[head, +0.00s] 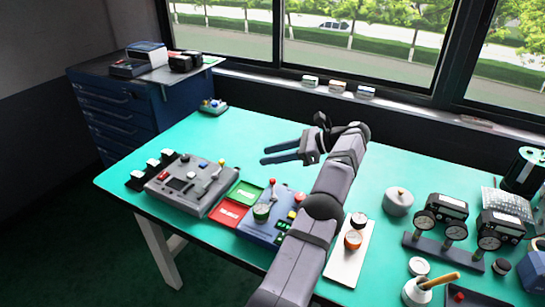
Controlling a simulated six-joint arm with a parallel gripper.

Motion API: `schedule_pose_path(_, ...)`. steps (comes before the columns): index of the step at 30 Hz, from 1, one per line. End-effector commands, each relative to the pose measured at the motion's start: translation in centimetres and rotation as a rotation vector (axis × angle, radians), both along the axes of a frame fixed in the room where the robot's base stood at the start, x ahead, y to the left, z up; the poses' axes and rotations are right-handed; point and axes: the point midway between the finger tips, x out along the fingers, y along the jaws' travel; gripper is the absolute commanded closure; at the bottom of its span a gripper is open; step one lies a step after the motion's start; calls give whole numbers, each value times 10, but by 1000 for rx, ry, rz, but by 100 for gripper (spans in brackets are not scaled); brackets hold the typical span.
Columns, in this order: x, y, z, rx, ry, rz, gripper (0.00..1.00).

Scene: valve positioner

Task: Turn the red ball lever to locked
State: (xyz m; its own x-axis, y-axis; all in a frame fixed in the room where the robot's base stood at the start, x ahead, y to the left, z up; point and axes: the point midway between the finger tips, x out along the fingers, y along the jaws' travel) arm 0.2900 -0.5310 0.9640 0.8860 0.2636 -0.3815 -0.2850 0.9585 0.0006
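A small red ball (272,182) stands on a short stem at the back left of a blue-grey valve box (258,231). A green knob (261,212) sits in front of it on the box. The lever's base and its exact setting are too small to tell. My gripper (264,155) is above the table, behind and above the red ball and apart from it. Its two blue-grey fingers point left with a gap between them, and nothing shows between them. My arm hides the right part of the box.
A green tray (246,193) and a red tray (230,214) lie left of the box. Further left is a grey control panel (186,186). A white board with dials (343,266), a grey pot (398,201) and gauges (455,232) stand right. The table's back middle is clear.

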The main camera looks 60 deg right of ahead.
Motion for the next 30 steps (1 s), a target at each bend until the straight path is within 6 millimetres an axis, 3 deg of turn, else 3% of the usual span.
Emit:
schedule_pose_path(8, -5, -2, 7, -1, 0, -9, 64)
schedule_pose_path(11, -13, -6, 25, -15, 0, -23, 64)
schedule_pose_path(18, -41, -10, 90, -27, 0, -78, 64)
schedule_pose_path(25, -57, 2, 99, 147, -41, -146, 64)
schedule_pose_path(30, -59, 8, 82, 275, -90, -250, 64)
